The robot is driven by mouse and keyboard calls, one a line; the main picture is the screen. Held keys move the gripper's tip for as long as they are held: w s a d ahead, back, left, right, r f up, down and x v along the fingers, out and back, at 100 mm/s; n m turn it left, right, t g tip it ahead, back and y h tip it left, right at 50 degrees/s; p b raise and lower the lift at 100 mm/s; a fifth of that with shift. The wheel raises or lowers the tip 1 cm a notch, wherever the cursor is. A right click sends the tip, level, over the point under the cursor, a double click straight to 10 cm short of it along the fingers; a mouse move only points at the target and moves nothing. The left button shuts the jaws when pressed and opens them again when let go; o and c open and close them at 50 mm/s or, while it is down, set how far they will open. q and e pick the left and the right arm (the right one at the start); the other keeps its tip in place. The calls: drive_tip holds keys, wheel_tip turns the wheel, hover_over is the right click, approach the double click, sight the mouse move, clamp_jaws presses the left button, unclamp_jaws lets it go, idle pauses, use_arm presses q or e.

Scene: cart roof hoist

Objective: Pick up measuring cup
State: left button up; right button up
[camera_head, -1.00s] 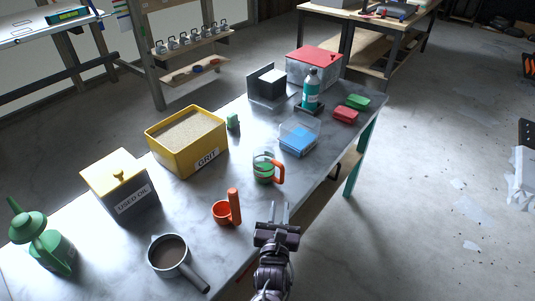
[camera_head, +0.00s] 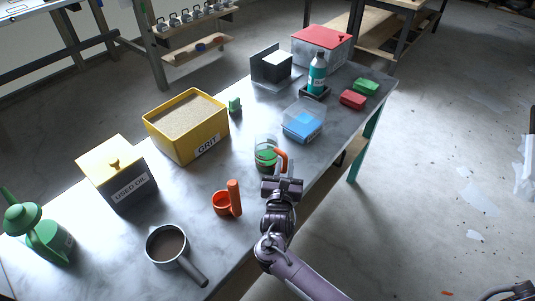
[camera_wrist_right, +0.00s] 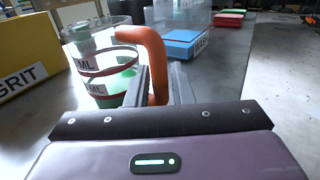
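The measuring cup (camera_head: 265,158) is clear, with red bands, green contents and an orange handle. It stands upright on the grey table (camera_head: 330,140). It also shows at the upper left in the right wrist view (camera_wrist_right: 103,72). My right gripper (camera_head: 281,176) is at the cup's handle side. In the wrist view its two fingers (camera_wrist_right: 160,85) stand on either side of the orange handle (camera_wrist_right: 155,58), which lies between them. The fingers look open, and the cup still rests on the table. My left gripper is not in view.
A clear bin with blue contents (camera_head: 303,122) stands behind the cup. The yellow grit box (camera_head: 186,130) is to the left. The table's right edge passes under my right arm.

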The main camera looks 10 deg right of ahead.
clamp_jaws()
drive_tip(key=shift+r, duration=0.1)
